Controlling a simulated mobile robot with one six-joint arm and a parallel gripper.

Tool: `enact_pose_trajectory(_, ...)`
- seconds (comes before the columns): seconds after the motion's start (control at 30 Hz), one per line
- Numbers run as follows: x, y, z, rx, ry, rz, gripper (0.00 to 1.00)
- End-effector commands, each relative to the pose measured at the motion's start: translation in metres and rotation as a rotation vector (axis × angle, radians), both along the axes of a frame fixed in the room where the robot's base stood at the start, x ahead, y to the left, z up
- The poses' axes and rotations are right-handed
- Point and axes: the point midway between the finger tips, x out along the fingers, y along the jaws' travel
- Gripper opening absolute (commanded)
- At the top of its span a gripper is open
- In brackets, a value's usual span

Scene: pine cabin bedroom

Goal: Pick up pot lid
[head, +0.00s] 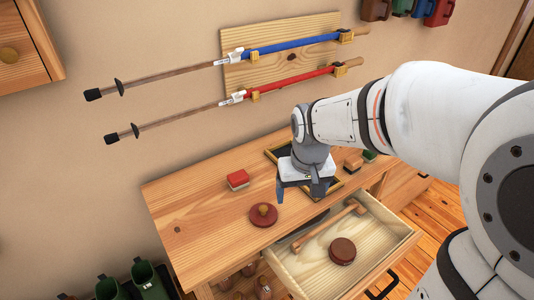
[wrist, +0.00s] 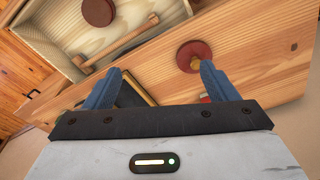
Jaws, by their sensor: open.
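The pot lid, a dark red disc with a wooden knob (head: 263,214), lies knob up on the wooden dresser top near its front edge. It also shows in the wrist view (wrist: 187,52), where a fingertip overlaps its lower edge. My gripper (head: 299,190) points down above the dresser top, to the right of the lid and apart from it in the head view. Its two blue-grey fingers stand wide apart with nothing between them, as the wrist view also shows (wrist: 161,72).
An open drawer (head: 375,262) juts out in front, holding a long wooden-handled tool (head: 322,229) and a brown round object (head: 342,251). A black gold-edged tray (head: 272,153) lies beneath my gripper. A red block (head: 238,180) is behind the lid. The dresser's left end is clear.

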Motion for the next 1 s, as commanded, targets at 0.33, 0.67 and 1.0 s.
enact_pose_trajectory(0.33,0.08,0.074,-0.069,-0.02,0.098,0.144,1.0)
enact_pose_trajectory(0.67,0.092,0.092,-0.104,-0.026,0.119,0.176,1.0)
enact_pose_trajectory(1.0,0.085,0.09,-0.148,-0.027,0.121,0.176,1.0)
